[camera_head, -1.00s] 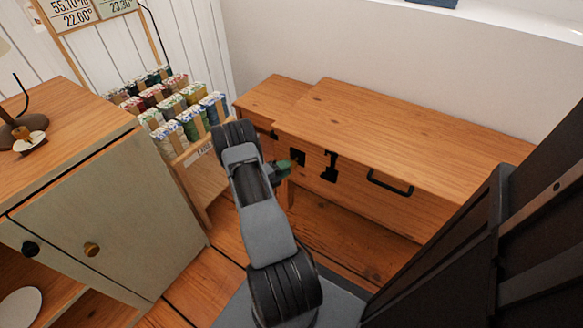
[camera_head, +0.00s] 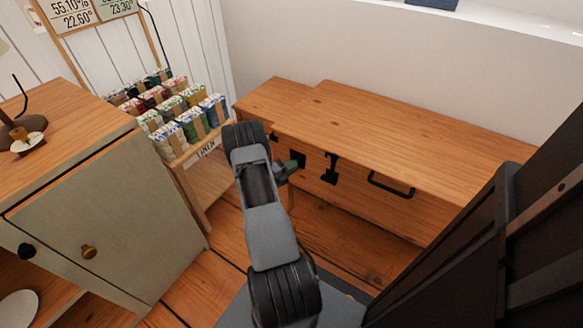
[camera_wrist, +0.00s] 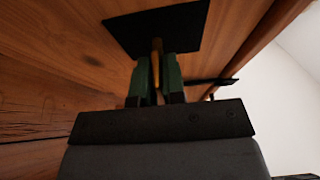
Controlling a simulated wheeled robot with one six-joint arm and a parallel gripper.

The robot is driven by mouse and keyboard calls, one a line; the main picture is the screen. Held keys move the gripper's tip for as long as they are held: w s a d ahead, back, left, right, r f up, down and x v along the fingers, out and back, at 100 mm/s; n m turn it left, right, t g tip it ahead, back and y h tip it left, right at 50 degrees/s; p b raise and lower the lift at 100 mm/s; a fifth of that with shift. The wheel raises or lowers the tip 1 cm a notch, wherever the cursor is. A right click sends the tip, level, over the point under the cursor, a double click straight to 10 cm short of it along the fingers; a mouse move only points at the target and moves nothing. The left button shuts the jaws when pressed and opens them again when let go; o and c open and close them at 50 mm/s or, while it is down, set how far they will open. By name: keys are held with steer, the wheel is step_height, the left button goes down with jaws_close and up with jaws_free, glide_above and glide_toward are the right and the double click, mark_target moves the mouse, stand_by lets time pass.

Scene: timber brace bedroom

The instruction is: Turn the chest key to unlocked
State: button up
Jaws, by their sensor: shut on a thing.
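The wooden chest (camera_head: 400,130) stands against the wall with its lid down. On its front is a black lock plate (camera_head: 300,157), which also fills the top of the wrist view (camera_wrist: 185,28). My gripper (camera_head: 290,168) is at this plate. In the wrist view its green fingers (camera_wrist: 155,75) are shut on the brass-coloured key (camera_wrist: 156,60), a thin strip between them, in front of the plate. Most of the key is hidden by the fingers, so I cannot tell its turn angle.
A black hasp (camera_head: 331,168) and a black handle (camera_head: 390,185) are on the chest front, right of the lock plate. A crate of yarn (camera_head: 205,150) and a pale green cabinet (camera_head: 90,220) stand to the left. A dark panel (camera_head: 530,220) is at the right.

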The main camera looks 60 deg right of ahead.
jaws_close()
steer(key=m+y+p, duration=0.1)
steer(key=m+p, duration=0.1)
steer(key=m, duration=0.1)
steer(key=shift+r+t, duration=0.15)
steer(key=shift+t, duration=0.25)
steer(key=m+t+y, duration=0.1)
steer(key=m+t, duration=0.1)
steer(key=m, duration=0.3)
steer(key=shift+p, duration=0.3)
steer(key=m+t+b, duration=0.1)
steer(key=m+t+y+b, duration=0.1)
steer(key=m, duration=0.1)
steer(key=shift+f+t, duration=0.3)
steer(key=shift+r+m+t+b, duration=0.1)
steer(key=shift+m+t+b, duration=0.6)
steer(key=shift+m+b, duration=0.4)
steer(key=o, duration=0.6)
jaws_free()
